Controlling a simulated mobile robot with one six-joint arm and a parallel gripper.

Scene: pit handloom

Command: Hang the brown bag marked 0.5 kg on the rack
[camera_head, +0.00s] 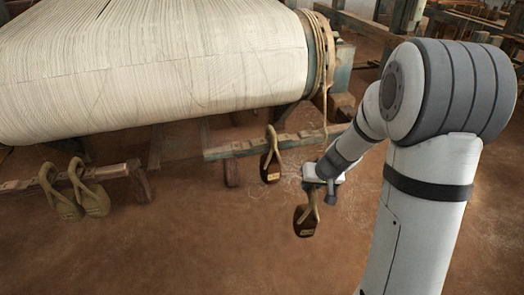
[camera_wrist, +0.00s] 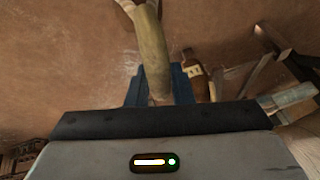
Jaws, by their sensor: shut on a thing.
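My gripper (camera_head: 316,187) is shut on the strap of a dark brown bag (camera_head: 305,220), which hangs below it above the floor. The bag has a small pale label, too small to read. In the wrist view the olive-tan strap (camera_wrist: 152,52) passes between my blue fingers (camera_wrist: 155,90); the held bag's body is not clearly seen there. A wooden rail (camera_head: 229,150) lies to the left of my gripper, with a similar brown bag (camera_head: 271,168) hanging at its right part. That bag seems to show in the wrist view (camera_wrist: 194,68).
Two olive bags (camera_head: 62,206) (camera_head: 94,200) hang by another low wooden rail (camera_head: 112,172) at the left. The large cream warp roll (camera_head: 150,60) stands above the rails. A rope (camera_head: 325,110) hangs from its right end. Bare brown floor (camera_head: 200,250) lies in front.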

